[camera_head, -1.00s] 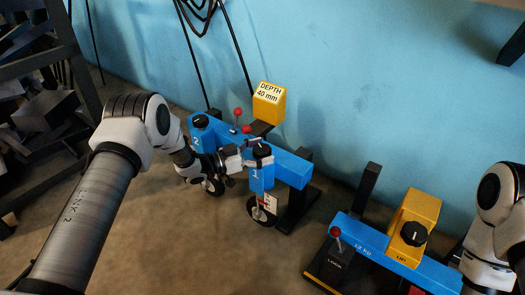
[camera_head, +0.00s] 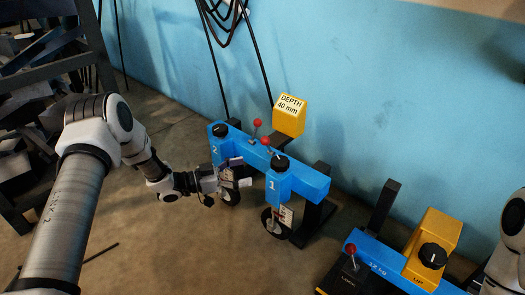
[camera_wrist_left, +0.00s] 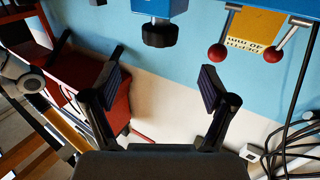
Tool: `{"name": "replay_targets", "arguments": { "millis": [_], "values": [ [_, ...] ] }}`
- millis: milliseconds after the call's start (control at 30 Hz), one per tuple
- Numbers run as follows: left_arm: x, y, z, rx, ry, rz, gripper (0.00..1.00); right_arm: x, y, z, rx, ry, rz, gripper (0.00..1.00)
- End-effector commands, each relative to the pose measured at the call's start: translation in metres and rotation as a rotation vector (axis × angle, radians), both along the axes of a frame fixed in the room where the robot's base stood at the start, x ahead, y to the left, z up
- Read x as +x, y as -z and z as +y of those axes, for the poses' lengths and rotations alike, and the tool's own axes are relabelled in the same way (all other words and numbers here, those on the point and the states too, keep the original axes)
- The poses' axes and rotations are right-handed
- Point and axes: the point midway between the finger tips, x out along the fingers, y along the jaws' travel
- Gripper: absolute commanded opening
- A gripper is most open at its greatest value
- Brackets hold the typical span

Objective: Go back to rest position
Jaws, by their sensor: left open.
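My left gripper (camera_head: 236,174) is open and empty in the head view, just left of the blue unit marked 1 (camera_head: 284,186) and in front of the blue frame (camera_head: 308,176). Its two dark-padded fingers stand wide apart in the left wrist view (camera_wrist_left: 162,78), with nothing between them. Past them, a black knob (camera_wrist_left: 160,35) hangs under a blue unit at the top of that view. My right arm (camera_head: 508,250) shows only in part at the right edge of the head view; its gripper is hidden or out of frame.
A yellow DEPTH 40 mm block (camera_head: 289,115) and red-ball levers (camera_head: 257,122) top the frame. A second blue frame (camera_head: 385,262) with a yellow block (camera_head: 433,245) stands lower right. Dark shelving (camera_head: 50,110) is at left. Floor (camera_head: 165,240) near my left arm is mostly clear.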

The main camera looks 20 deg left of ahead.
Motion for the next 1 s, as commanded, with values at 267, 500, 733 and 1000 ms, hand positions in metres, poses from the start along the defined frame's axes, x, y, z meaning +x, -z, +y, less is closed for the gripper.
{"name": "replay_targets", "arguments": {
  "millis": [267, 500, 733, 1000],
  "values": [
    [-0.006, -0.009, -0.028, 0.013, 0.054, 0.034, 0.84, 0.000, -0.025, 0.000, 0.000, -0.001, 0.001, 0.00],
    [-0.092, 0.048, -0.127, 0.037, -0.100, 0.529, 0.84, -0.001, -0.076, 0.000, 0.000, -0.004, 0.003, 0.00],
    [-0.235, 0.118, -0.109, 0.331, -0.424, 1.056, 0.84, -0.002, -0.091, 0.001, 0.000, -0.007, 0.006, 0.00],
    [-0.368, 0.122, -0.051, 0.610, -0.702, 1.453, 0.84, -0.002, -0.090, 0.001, 0.001, -0.008, 0.006, 0.00]
  ]
}}
